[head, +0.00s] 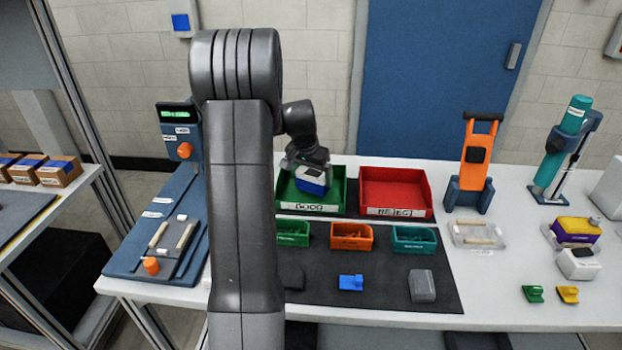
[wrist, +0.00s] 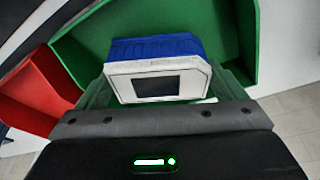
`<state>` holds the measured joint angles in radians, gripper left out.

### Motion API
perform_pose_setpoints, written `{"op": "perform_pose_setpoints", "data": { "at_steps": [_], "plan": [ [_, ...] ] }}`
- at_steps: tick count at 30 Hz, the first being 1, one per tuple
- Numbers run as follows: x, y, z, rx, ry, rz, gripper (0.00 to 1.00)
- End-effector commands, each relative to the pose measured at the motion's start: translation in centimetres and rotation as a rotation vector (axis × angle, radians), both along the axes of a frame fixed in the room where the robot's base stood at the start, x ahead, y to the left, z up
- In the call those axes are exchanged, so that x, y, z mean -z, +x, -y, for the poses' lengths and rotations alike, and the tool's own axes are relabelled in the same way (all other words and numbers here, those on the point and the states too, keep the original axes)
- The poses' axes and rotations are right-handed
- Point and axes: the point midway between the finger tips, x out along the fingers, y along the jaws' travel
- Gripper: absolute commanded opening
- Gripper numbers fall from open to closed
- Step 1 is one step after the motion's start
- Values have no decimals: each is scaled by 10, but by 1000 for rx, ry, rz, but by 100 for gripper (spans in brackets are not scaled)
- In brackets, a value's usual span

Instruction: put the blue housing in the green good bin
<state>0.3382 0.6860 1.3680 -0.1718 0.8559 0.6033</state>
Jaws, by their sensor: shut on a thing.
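The blue housing (head: 312,182) has a white front with a dark window. It is between the fingers of my gripper (head: 307,172), over the green good bin (head: 284,192). In the wrist view the blue housing (wrist: 158,70) is held in front of my gripper (wrist: 160,95), with the green good bin (wrist: 243,30) around and behind it. My gripper is shut on the housing. I cannot tell whether the underside of the housing touches the bin floor.
The red reject bin (head: 395,188) stands directly right of the green bin. Small green, orange (head: 351,236) and teal bins sit in front on a dark mat (head: 385,285). My arm hides part of the table left of the good bin.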

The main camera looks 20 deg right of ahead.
Motion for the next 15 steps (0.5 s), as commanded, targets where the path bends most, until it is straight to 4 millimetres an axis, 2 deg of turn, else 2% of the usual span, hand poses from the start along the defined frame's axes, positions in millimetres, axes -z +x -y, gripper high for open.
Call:
{"op": "perform_pose_setpoints", "data": {
  "at_steps": [1,4,14,15],
  "plan": [
    [9,-1,0,0,2,-4,65],
    [18,0,0,-1,0,-2,65],
    [23,0,0,-1,0,0,65],
    [22,0,0,-1,0,0,95]
  ]
}}
